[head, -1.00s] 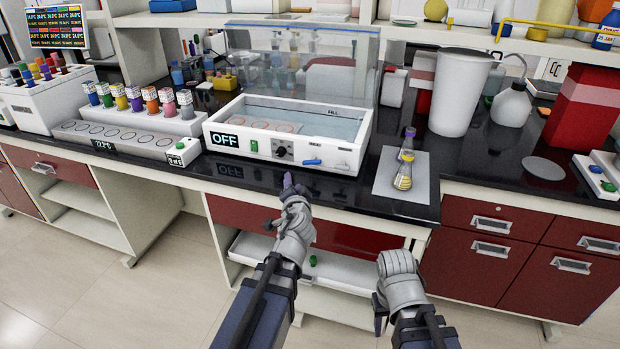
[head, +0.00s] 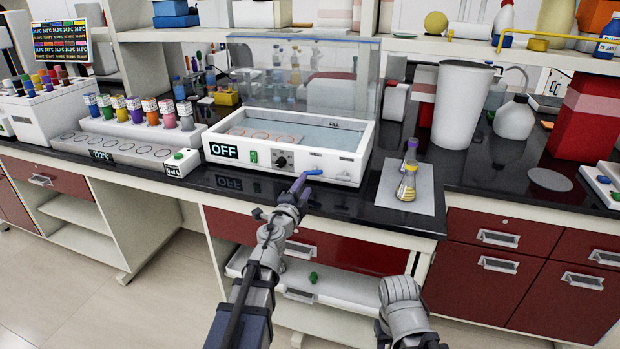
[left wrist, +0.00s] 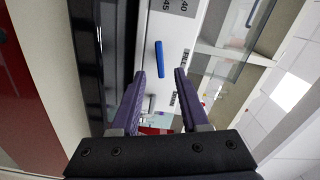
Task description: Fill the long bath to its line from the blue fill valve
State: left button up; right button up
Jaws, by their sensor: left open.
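The long bath (head: 232,170) is a white tub on the black bench, its clear lid standing up behind it. Its front carries a display reading OFF, a green switch and a dark knob. A FILL mark shows inside at the right; I cannot tell the water level against it. The blue fill valve (head: 313,172) is a small lever low on the front right, also in the left wrist view (left wrist: 159,60). My left gripper (head: 298,183) is open just in front of it, its purple fingers (left wrist: 160,74) to either side in line with the lever. My right gripper's fingers do not show.
A flask (head: 407,180) stands on a grey mat right of the bath. A rack of coloured-cap bottles (head: 150,133) stands left. A tall white bin (head: 461,105) and a white jug (head: 514,119) stand at the right.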

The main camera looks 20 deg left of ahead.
aim_at(312, 174)
pick_arm(q)
jog(key=w, duration=0.5)
jog(key=shift+w+d, duration=0.1)
jog(key=shift+w, duration=0.3)
grip_shut()
